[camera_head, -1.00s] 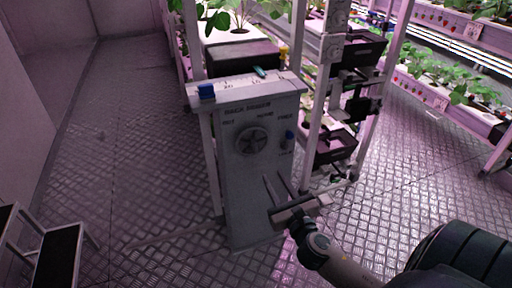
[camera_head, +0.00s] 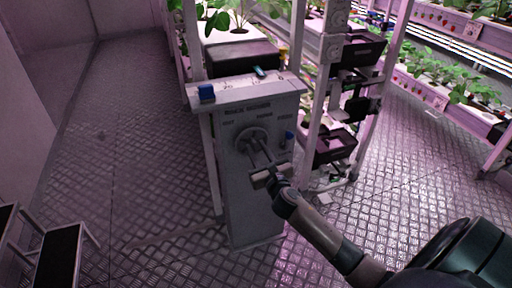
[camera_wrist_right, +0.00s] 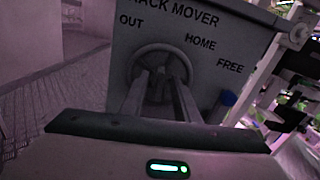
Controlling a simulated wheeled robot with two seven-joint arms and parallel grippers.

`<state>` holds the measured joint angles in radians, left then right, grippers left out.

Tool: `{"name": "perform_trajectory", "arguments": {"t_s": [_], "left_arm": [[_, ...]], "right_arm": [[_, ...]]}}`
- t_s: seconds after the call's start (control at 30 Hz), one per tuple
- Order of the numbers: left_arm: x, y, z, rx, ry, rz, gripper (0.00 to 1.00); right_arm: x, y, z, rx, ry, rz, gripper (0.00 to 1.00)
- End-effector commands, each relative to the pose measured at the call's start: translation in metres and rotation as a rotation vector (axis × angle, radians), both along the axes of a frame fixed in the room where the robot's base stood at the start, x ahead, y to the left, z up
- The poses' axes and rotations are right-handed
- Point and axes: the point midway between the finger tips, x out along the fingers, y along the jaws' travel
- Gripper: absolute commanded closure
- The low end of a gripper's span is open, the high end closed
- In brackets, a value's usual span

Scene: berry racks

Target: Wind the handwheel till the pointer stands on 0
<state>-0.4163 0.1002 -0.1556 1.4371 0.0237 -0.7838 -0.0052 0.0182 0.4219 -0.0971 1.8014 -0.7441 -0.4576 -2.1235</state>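The handwheel (camera_head: 243,133) is a grey spoked wheel on the front of a grey rack mover cabinet (camera_head: 255,205). It also shows in the right wrist view (camera_wrist_right: 163,50), under the words OUT, HOME and FREE. My right gripper (camera_head: 256,146) is at the wheel with its two fingers apart, tips at the wheel's face on either side of its middle. Contact with the spokes cannot be told. A scale (camera_head: 233,87) runs along the cabinet top, with a small teal marker (camera_head: 259,72), perhaps the pointer. The numbers are too small to read. My left gripper is not in view.
A blue block (camera_head: 206,93) sits at the left end of the cabinet top. A blue knob (camera_head: 288,136) is right of the wheel. Plant racks (camera_head: 475,95) stand behind and to the right. A step stool (camera_head: 58,255) is at lower left. The floor left of the cabinet is clear.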

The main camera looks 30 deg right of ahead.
Motion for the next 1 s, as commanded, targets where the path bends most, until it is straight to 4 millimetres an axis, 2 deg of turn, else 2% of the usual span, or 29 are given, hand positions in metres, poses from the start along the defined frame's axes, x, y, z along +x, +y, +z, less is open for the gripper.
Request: {"name": "perform_trajectory", "arguments": {"t_s": [0.2, 0.5, 0.53, 0.63, 1.0], "left_arm": [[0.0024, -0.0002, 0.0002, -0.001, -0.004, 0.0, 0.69], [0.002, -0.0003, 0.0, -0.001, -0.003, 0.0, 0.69], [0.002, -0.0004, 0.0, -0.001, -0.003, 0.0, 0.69], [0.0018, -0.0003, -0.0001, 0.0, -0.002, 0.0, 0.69], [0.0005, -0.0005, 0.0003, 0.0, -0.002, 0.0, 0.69]], "right_arm": [[0.0127, -0.0035, -0.0003, 0.0, 0.001, -0.001, 0.72], [0.0136, -0.0036, -0.0003, 0.0, 0.001, -0.001, 0.72], [0.0136, -0.0036, -0.0003, 0.0, 0.001, -0.001, 0.77], [0.0135, -0.0036, -0.0002, 0.0, 0.001, -0.001, 1.0], [0.0134, -0.0037, 0.0002, 0.016, -0.003, 0.0, 1.0]]}}
